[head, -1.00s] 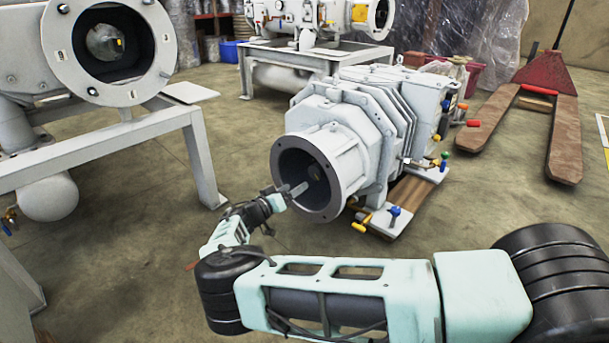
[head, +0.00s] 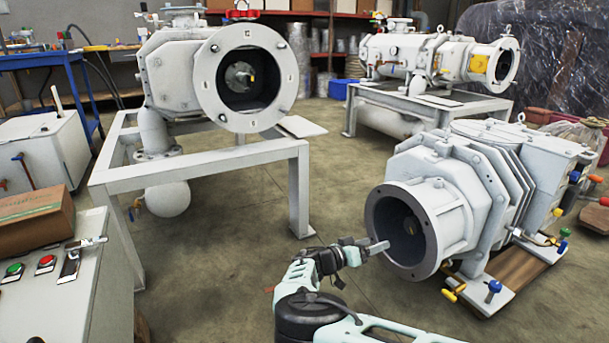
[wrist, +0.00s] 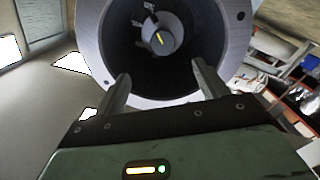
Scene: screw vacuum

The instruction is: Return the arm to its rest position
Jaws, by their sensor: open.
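My gripper (head: 378,247) is in front of the open round flange (head: 401,230) of the grey screw vacuum pump that sits low on the floor. The gripper is open and empty. In the wrist view its two fingers (wrist: 160,88) stand apart, with the dark bore of the flange (wrist: 92,40) beyond them. A shaft end with a yellow mark (wrist: 158,40) shows inside the bore. My arm is stretched out from the bottom of the head view. I cannot tell whether the fingertips are inside the rim or just short of it.
A second pump (head: 170,75) stands on a grey steel frame (head: 215,165) at left. A third pump (head: 430,58) is at the back right. A control cabinet (head: 50,290) with green and red buttons and a cardboard box (head: 35,222) is at near left. Bare floor lies between.

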